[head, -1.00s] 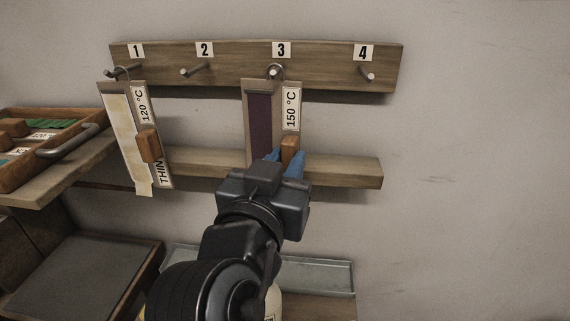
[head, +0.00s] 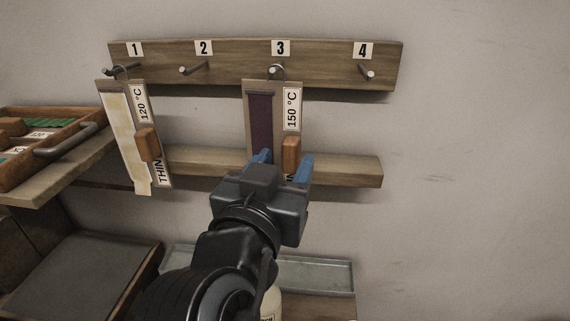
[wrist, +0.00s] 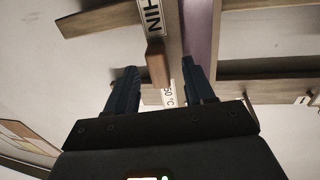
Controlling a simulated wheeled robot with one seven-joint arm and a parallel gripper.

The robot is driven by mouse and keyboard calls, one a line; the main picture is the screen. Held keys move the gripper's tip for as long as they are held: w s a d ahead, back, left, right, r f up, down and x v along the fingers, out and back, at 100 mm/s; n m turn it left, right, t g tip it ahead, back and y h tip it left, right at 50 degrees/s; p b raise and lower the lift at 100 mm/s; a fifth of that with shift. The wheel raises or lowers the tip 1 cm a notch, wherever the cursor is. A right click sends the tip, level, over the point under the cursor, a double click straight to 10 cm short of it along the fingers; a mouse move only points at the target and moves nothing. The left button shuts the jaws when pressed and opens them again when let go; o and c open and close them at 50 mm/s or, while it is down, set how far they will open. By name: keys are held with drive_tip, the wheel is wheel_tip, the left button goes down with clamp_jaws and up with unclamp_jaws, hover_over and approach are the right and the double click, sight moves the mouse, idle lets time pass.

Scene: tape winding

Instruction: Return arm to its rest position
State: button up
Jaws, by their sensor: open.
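My gripper (head: 285,158) is open, its blue fingers spread to either side of the wooden block (head: 291,150) on a hanging board. It also shows in the wrist view (wrist: 159,66), with gaps on both sides of the block (wrist: 158,68). This board (head: 250,125) carries a dark purple strip and a "150 °C" label, and hangs by its ring from peg 3. Its lower end is hidden behind my gripper. My arm reaches up from the bottom of the head view.
Another board (head: 125,150) with a cream strip and a "120 °C" label hangs on peg 1. Pegs 2 (head: 190,70) and 4 (head: 368,72) are empty. A wooden tray (head: 60,150) is at left, a metal tray (head: 315,273) below. The wall at right is clear.

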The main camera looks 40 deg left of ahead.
drive_tip(key=b+v, duration=0.1)
drive_tip(key=v, duration=0.6)
drive_tip(key=shift+b, duration=0.3)
drive_tip(key=shift+w+f, duration=0.1)
drive_tip(key=w+d+f+n, duration=0.2)
drive_tip(key=d+f, duration=0.5)
drive_tip(key=d, duration=0.2)
drive_tip(key=w+d+f+n, duration=0.2)
drive_tip(key=d+f, duration=0.5)
drive_tip(key=d, duration=0.3)
drive_tip(key=s+d+f+g+h, duration=0.1)
drive_tip(key=s+d+f, duration=0.2)
drive_tip(key=d, duration=0.3)
drive_tip(key=s+d+f+g, duration=0.1)
drive_tip(key=s+d+f, duration=0.25)
drive_tip(key=d, duration=0.35)
drive_tip(key=s+d+m+h, duration=0.3)
drive_tip(key=s+d+m, duration=0.1)
drive_tip(key=s, duration=0.6)
drive_tip(key=s+d+r+m+h, duration=0.1)
drive_tip(key=s+d+m, duration=0.3)
drive_tip(key=s, duration=0.6)
drive_tip(key=shift+s+d+r+h, duration=0.25)
drive_tip(key=shift+s+d+h, duration=0.15)
drive_tip(key=shift+d+h, duration=0.65)
